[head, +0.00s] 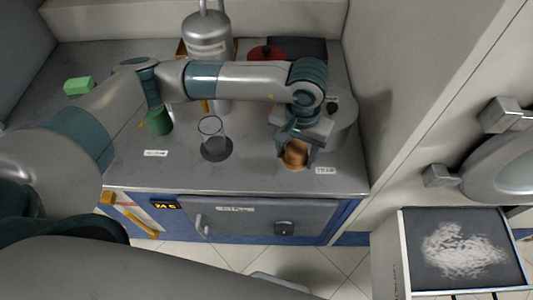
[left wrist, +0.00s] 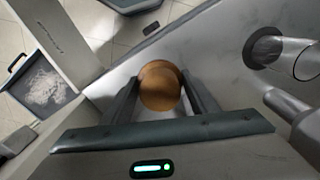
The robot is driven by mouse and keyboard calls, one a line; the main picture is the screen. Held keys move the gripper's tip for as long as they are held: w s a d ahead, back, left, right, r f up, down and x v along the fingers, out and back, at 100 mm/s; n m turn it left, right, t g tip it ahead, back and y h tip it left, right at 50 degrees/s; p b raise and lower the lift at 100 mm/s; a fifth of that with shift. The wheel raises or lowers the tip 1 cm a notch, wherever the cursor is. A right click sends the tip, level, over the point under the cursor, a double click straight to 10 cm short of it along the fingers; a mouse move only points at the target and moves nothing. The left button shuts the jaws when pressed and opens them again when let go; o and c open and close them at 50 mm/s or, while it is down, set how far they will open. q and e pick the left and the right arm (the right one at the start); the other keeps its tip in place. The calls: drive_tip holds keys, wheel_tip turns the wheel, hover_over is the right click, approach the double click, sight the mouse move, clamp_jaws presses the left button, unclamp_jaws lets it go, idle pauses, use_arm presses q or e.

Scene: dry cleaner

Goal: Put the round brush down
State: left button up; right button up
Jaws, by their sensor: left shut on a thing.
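The round brush (head: 295,155) shows as a rounded orange-brown top near the front right of the grey counter. My left gripper (head: 297,150) is shut on it, with the arm reaching in from the left. In the left wrist view the brush (left wrist: 160,87) sits between the two dark fingers (left wrist: 160,95), with the counter behind it. Its lower part is hidden, and I cannot tell whether it touches the counter. My right gripper is not in view.
A clear glass (head: 212,135) stands on a dark disc left of the brush. A green cup (head: 158,121), a green block (head: 79,87), a metal canister (head: 207,35) and a red item (head: 265,53) are also on the counter (head: 185,175). A drawer of white powder (head: 462,250) is at right.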

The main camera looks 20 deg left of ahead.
use_arm(q)
drive_tip(key=w+a+f+p, duration=0.1)
drive_tip(key=a, duration=0.1)
drive_tip(key=a+f+p, duration=0.1)
drive_tip(key=a+f, duration=0.1)
drive_tip(key=a, duration=0.1)
drive_tip(key=w+a+f+p, duration=0.1)
drive_tip(key=a+f, duration=0.1)
drive_tip(key=a, duration=0.1)
drive_tip(key=shift+w+a+f+p, duration=0.1)
drive_tip(key=shift+w+a+p, duration=0.15)
drive_tip(key=shift+w+p, duration=0.1)
wheel_tip(320, 180, down, 3)
drive_tip(key=shift+f+p, duration=0.1)
drive_tip(key=shift+p, duration=0.85)
drive_tip(key=shift+f, duration=0.45)
